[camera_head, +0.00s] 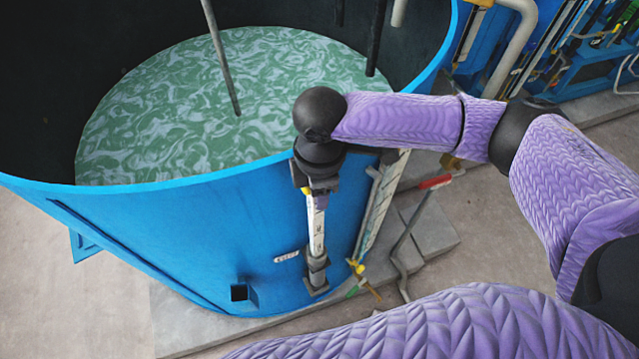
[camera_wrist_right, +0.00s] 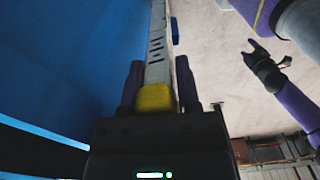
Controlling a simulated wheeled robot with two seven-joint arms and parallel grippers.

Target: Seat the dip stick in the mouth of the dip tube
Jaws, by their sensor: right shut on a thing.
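My right gripper (camera_head: 314,190) is beside the outer wall of the blue tank, below its rim, pointing down. It is shut on the yellow grip (camera_wrist_right: 155,97) of the dip stick, a white strip with black marks (camera_head: 317,230). The dip stick (camera_wrist_right: 157,45) also shows between the purple fingers in the right wrist view. It hangs down roughly upright towards a grey collar (camera_head: 317,268), apparently the dip tube's mouth. I cannot tell whether its lower end is inside or only in front of it. My left gripper (camera_wrist_right: 260,52) shows in the right wrist view, jaws apart and empty.
The blue tank (camera_head: 200,235) holds swirling green liquid (camera_head: 190,100). A white scale board (camera_head: 382,200) stands on the tank wall just right of the stick. A bent grey lever with a red handle (camera_head: 435,182) rises beside it. Open floor (camera_head: 520,280) lies to the right.

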